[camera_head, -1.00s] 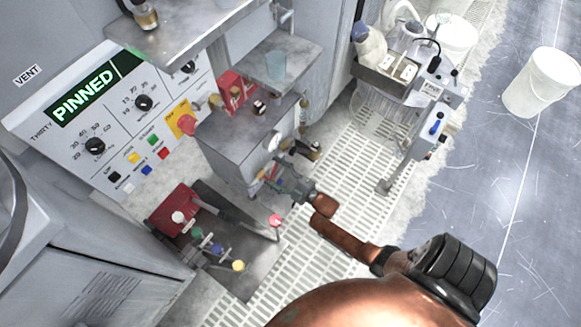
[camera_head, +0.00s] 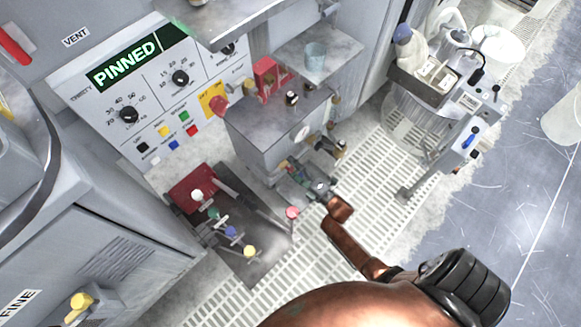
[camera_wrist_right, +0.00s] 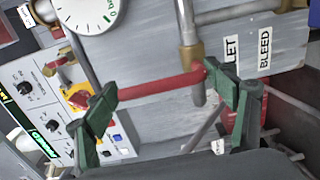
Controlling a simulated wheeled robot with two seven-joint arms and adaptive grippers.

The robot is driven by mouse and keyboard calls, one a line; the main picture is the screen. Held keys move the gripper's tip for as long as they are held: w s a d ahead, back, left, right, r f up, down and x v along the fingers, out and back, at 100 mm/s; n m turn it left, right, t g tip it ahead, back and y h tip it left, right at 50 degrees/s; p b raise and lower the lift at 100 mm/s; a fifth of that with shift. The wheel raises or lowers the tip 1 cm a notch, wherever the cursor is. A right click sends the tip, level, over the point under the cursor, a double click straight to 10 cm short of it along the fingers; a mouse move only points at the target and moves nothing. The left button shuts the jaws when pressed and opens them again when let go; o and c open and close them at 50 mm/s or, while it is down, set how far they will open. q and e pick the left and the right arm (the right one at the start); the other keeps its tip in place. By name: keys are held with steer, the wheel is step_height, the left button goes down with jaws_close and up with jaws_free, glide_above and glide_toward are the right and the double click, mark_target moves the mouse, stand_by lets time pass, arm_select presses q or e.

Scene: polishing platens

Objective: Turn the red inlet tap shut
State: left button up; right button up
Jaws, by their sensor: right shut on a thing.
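The red inlet tap shows in the right wrist view as a red bar handle (camera_wrist_right: 160,85) by a brass fitting on a grey pipe. A label ending in "LET" (camera_wrist_right: 232,55) is beside it. My right gripper (camera_wrist_right: 158,98) has its green fingers at the two ends of the bar and is shut on it. In the head view my right gripper (camera_head: 292,174) is low at the front of the grey cabinet (camera_head: 275,135); the tap is too small there to make out well. My left gripper is out of view.
A "BLEED" label (camera_wrist_right: 265,48) is next to the inlet label. A low tray (camera_head: 258,268) with several coloured knobs stands left of the gripper. The panel (camera_head: 150,95) reads "PINNED". A wheeled-looking stand (camera_head: 440,115) is at the right, with open slatted floor between.

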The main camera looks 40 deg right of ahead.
steer(key=shift+w+d+r, duration=0.1)
steer(key=shift+d+r, duration=0.05)
steer(key=shift+r, duration=0.25)
steer(key=o, duration=1.5)
steer(key=shift+o, duration=0.2)
steer(key=shift+f, duration=0.1)
steer(key=shift+s, duration=0.2)
steer(key=s+d, duration=0.1)
steer(key=s, duration=1)
steer(key=shift+s+d, duration=0.3)
